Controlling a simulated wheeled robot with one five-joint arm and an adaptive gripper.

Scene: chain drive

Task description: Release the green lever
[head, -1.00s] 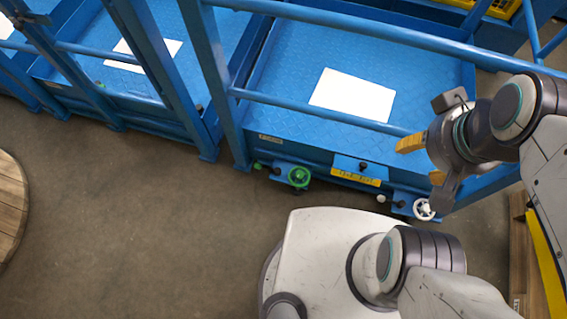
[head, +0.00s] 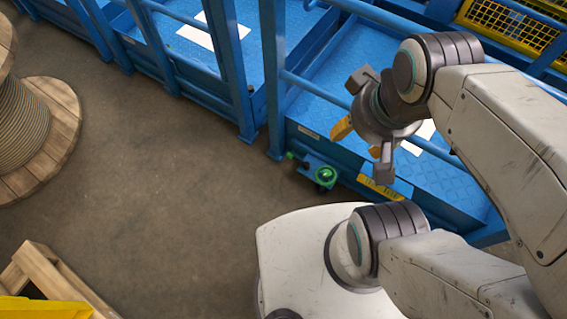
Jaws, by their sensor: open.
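A green handwheel (head: 325,175) is mounted on the low front edge of the blue platform (head: 310,105). A small green-tipped lever (head: 290,155) sticks out just left of the wheel, at the same bracket. My gripper (head: 358,140) is open and empty, with yellow-padded fingers spread. In the picture it appears up and to the right of the green wheel and lever, apart from both. Its height above them is hard to tell. My arm and gripper cover part of the platform edge to the right.
A yellow label (head: 384,187) is on the platform edge right of the wheel. Blue posts and rails (head: 272,70) rise behind the lever. A wooden cable spool (head: 50,150) and a pallet (head: 50,270) stand at left. The floor (head: 180,170) between is clear.

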